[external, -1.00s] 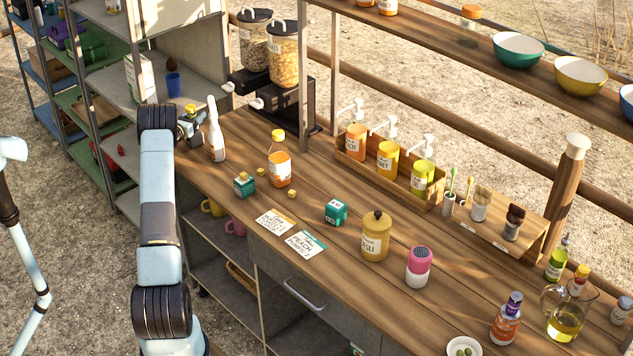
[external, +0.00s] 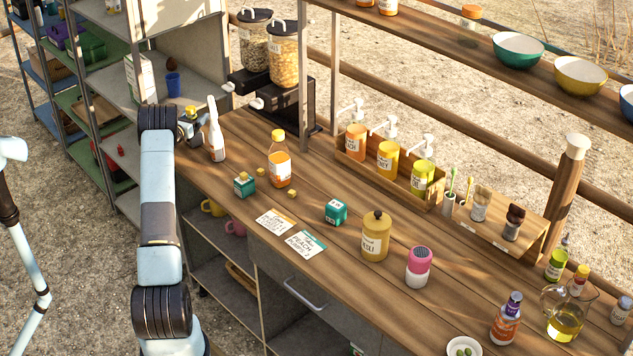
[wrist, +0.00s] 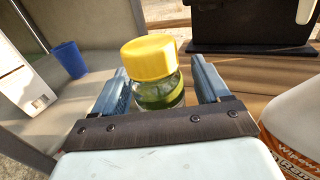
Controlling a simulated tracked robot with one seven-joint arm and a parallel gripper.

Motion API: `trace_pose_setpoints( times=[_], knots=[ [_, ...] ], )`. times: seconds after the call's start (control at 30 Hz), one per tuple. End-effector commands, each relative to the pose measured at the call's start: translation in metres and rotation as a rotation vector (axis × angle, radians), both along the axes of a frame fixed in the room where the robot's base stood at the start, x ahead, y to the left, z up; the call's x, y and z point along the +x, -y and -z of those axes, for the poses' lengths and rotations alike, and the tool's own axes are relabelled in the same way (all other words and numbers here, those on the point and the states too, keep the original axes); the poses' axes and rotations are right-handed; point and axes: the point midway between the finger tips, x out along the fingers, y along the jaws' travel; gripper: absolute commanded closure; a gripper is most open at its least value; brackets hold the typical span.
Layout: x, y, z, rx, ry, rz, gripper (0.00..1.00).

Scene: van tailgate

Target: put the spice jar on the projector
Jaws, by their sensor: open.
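The spice jar (wrist: 158,85) is a clear glass jar with a yellow lid and green contents. It stands upright between the fingers of my gripper (wrist: 160,67) in the wrist view. The fingers are open, one on each side of it, and its lower part is hidden behind the gripper's palm. In the external view only its yellow lid (external: 191,111) shows clearly, beside my gripper (external: 190,128) at the far left end of the wooden counter. I cannot make out a projector in either view.
A white spray bottle (external: 217,140) stands close to the right of my gripper; its body (wrist: 296,120) shows in the wrist view. A blue cup (wrist: 69,59) is on the grey shelf to the left. Black dispensers (external: 283,95) stand behind. An orange-labelled bottle (external: 279,165) stands farther right.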

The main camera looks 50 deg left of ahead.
Motion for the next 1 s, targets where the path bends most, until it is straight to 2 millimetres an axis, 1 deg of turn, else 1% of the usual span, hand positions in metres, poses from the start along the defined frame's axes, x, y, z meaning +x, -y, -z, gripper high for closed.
trace_pose_setpoints(
  times=[0.17,0.4,0.6,0.8,1.0],
  knots=[
    [-0.020,0.007,0.000,-0.001,-0.001,-0.002,0.25],
    [-0.064,0.025,0.000,-0.003,-0.001,-0.003,0.25],
    [-0.093,0.038,0.000,-0.002,0.000,-0.001,0.25],
    [-0.108,0.045,0.000,-0.001,0.000,-0.001,0.25],
    [-0.111,0.046,0.001,-0.001,0.000,0.000,0.25]
  ],
)
